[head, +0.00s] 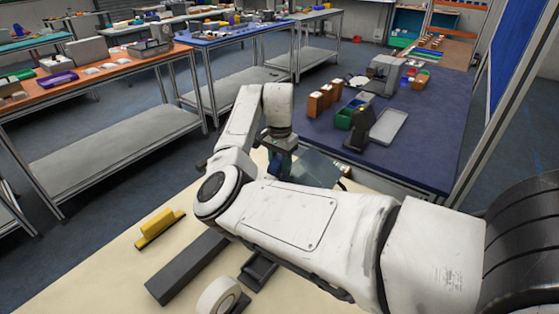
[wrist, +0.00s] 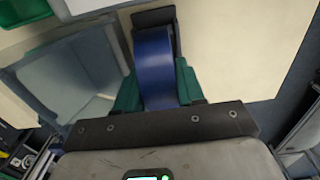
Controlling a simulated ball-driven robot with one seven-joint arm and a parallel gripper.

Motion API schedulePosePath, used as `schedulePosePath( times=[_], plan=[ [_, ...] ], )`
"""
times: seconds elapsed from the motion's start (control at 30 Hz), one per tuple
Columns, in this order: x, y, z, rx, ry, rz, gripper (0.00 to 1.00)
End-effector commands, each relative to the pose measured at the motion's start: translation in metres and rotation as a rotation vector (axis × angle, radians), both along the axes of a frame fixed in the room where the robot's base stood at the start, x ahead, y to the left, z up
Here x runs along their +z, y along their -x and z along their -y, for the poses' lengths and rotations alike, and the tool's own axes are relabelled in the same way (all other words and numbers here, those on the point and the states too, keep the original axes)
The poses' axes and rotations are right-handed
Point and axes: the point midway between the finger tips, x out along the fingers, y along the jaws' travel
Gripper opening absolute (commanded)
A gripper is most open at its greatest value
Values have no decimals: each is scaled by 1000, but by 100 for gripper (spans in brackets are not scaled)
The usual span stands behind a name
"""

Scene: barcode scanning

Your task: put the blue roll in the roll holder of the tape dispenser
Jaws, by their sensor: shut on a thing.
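In the wrist view my gripper (wrist: 157,82) has its green fingers closed on the two sides of the blue roll (wrist: 154,62). A black part (wrist: 154,17) shows just beyond the roll's far end; I cannot tell whether it is the tape dispenser or whether the roll touches it. In the head view my gripper (head: 281,160) is over the far part of the cream table, mostly hidden by my arm, and the roll cannot be made out clearly. A dark object (head: 258,271) stands partly behind my arm; I cannot tell if it is the dispenser.
On the cream table (head: 120,270) are a yellow block (head: 158,227), a long dark grey bar (head: 187,268) and a white roll (head: 219,296). A grey-blue bin (wrist: 75,75) lies left of the gripper in the wrist view. A blue-topped table (head: 425,150) with boxes stands beyond.

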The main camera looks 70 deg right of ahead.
Motion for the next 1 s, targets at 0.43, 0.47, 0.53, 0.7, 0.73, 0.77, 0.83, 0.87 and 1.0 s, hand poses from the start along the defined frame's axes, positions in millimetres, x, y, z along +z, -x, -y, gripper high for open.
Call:
schedulePosePath(
  times=[0.43, 0.47, 0.53, 0.7, 0.73, 0.77, 0.83, 0.87, 1.0],
  plan=[
    [0, 0, 0, 0, 0, 0, 60],
    [0, 0, 0, 0, 0, 0, 63],
    [0, 0, 0, 0, 0, 0, 68],
    [0, 0, 0, 1, 0, 0, 68],
    [0, 0, 0, 1, 0, 0, 68],
    [1, 0, 0, 0, 0, 0, 68],
    [4, 0, 0, 0, 0, 0, 68],
    [6, 0, 0, 0, 1, 0, 68],
    [26, 0, 1, -1, 2, 1, 68]
  ],
)
